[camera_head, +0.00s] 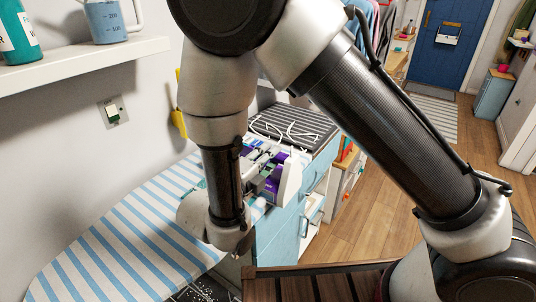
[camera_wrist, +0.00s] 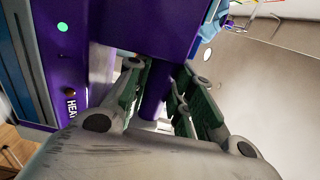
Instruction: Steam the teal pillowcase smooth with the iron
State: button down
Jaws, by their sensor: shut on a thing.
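The purple and white iron (camera_head: 291,178) is at the far end of the striped ironing board (camera_head: 130,243), partly behind my wrist. In the wrist view the iron's purple body (camera_wrist: 140,22) fills the top left, with a green light and the letters "HEA" on its side. My gripper (camera_wrist: 160,88) has its dark green finger pads on either side of the iron's purple handle and is shut on it. A small bit of teal, perhaps the pillowcase (camera_head: 202,184), shows beside my wrist; the rest is hidden. I cannot tell whether the iron touches it.
A dark ribbed mat (camera_head: 292,130) with a white cord lies on the blue cabinet (camera_head: 276,236) behind the board. A white shelf (camera_head: 85,62) with a bottle and a measuring jug juts from the left wall. Open wooden floor (camera_head: 400,170) lies to the right.

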aim_at(250, 151)
jog(key=shift+f, duration=0.1)
jog(key=shift+w+a, duration=0.7)
jog(key=shift+a, duration=0.35)
jog(key=shift+w+a, duration=0.7)
jog(key=shift+a, duration=0.35)
jog(key=shift+w+a, duration=0.4)
jog(key=shift+a, duration=0.2)
jog(key=shift+w+a, duration=0.35)
jog(key=shift+a, duration=0.2)
jog(key=shift+s+d, duration=0.7)
jog(key=shift+d, duration=0.35)
jog(key=shift+s+d, duration=0.7)
jog(key=shift+d, duration=0.35)
jog(key=shift+s+d, duration=0.1)
